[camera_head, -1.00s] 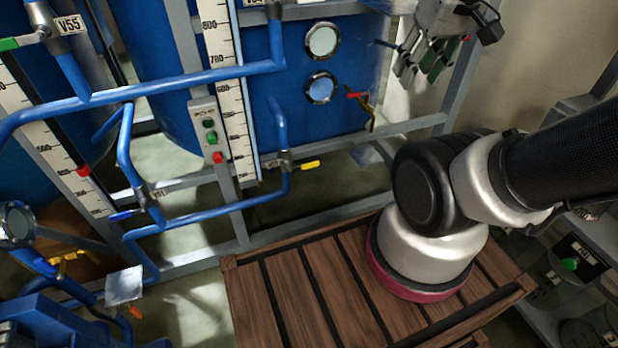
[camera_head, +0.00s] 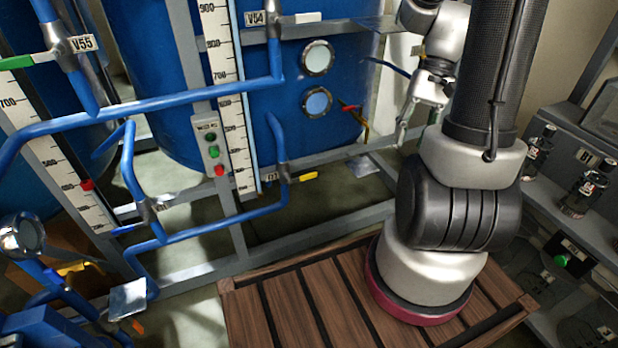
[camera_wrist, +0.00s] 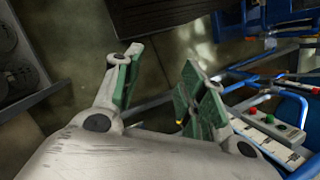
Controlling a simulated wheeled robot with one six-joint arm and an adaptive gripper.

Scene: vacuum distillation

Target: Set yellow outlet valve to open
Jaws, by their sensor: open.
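A valve with a yellow handle (camera_head: 303,177) sits on the blue pipe at the front of the tank frame. Its handle sticks out sideways to the right, across the upright pipe. Another yellow handle (camera_head: 75,267) shows low at the left; I cannot tell for sure which is the outlet valve. My gripper (camera_wrist: 163,62) is open and empty, its green-padded fingers spread above the floor. A small yellow spot shows by the right finger in the wrist view.
Blue pipes and a grey frame (camera_head: 340,218) run before the blue tanks (camera_head: 280,85). A button box (camera_head: 210,145) stands beside a scale. A red-handled valve (camera_head: 350,108) projects from the tank. A shelf with bottles (camera_head: 580,190) is at right. Floor shows between frame and my base.

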